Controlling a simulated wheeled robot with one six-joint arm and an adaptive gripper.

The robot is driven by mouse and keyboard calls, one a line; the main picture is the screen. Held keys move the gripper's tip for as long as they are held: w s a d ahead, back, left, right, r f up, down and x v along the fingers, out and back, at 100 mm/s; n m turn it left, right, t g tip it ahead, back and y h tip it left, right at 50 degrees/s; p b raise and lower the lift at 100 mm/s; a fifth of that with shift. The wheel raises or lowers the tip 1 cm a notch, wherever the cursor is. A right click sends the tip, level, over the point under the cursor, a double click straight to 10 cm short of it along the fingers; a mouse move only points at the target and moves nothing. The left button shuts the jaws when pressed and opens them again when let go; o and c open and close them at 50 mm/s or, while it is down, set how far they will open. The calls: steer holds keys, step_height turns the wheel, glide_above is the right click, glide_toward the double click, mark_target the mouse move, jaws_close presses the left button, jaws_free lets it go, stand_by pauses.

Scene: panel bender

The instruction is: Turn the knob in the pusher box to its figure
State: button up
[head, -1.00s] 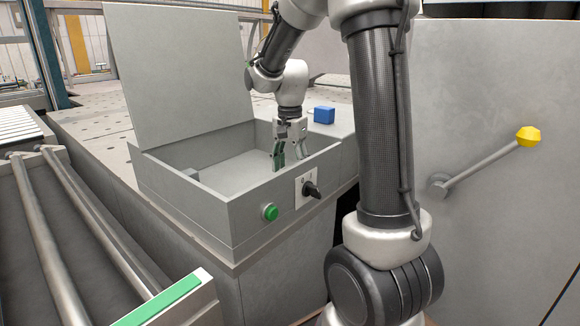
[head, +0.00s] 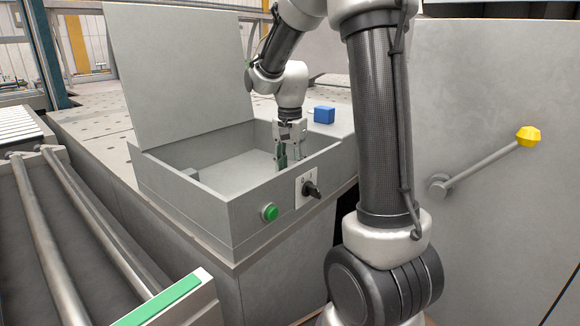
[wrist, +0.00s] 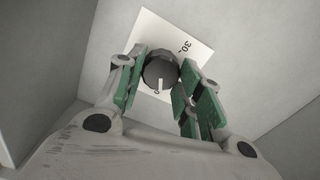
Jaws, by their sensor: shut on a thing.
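The pusher box (head: 205,213) is the open grey box in the head view, its lid (head: 180,70) standing up at the back. My gripper (head: 290,162) reaches down inside it near the right wall. In the wrist view, the dark round knob (wrist: 160,67) sits between the green-padded fingers of my gripper (wrist: 160,82), which are shut on it. A white line on the knob points down the picture, towards a partly hidden mark like a 0. The white dial plate (wrist: 150,32) shows "30" at upper right. Other marks are hidden by the fingers. The head view hides the knob.
The box front carries a green button (head: 270,212) and a black rotary switch (head: 311,189). A blue block (head: 324,115) lies behind the box. A lever with a yellow end (head: 528,136) is at right, and rollers (head: 55,240) at left. The box walls stand close around my gripper.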

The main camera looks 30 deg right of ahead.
steer(key=n, duration=0.3)
steer(key=shift+n, duration=0.4)
steer(key=shift+w+a+n, duration=0.1)
steer(key=shift+n, duration=1.9)
steer(key=o, duration=1)
steer(key=shift+o, duration=0.2)
step_height(320, 180, up, 12)
